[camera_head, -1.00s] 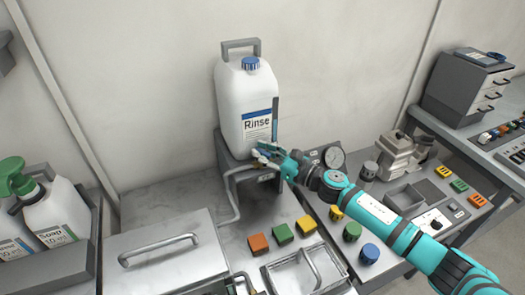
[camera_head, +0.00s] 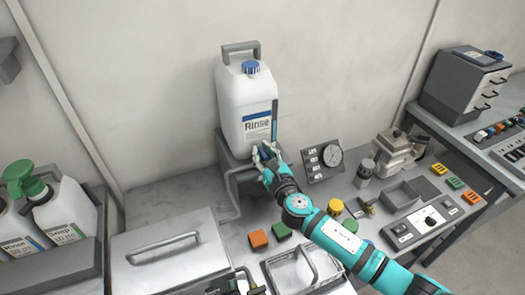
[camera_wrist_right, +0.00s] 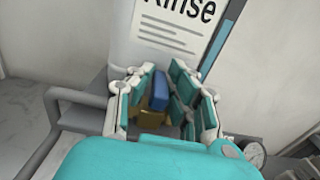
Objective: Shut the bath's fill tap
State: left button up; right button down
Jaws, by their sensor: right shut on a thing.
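The tap has a blue handle (camera_wrist_right: 160,88) and a brass body (camera_wrist_right: 152,118), seen between my fingers in the right wrist view. It sits at the foot of the white Rinse canister (camera_head: 245,95). My right gripper (camera_head: 266,155) is at this tap, its fingers on both sides of the blue handle and shut on it. The gripper also shows in the right wrist view (camera_wrist_right: 163,95). In the head view the fingers mostly hide the tap. A lidded steel bath (camera_head: 165,262) stands at the lower left. My left gripper is not in view.
The canister stands on a grey stand (camera_head: 229,150) with a grey hose (camera_head: 234,195) running down from it. A gauge (camera_head: 332,156) is right of the gripper.

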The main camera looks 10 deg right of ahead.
dwell(0.3)
jog(key=c, duration=1.6)
grip_release()
jog(key=shift+s, duration=0.1)
jog(key=s+d, duration=0.2)
jog(key=s, duration=0.9)
jog(key=shift+s, duration=0.35)
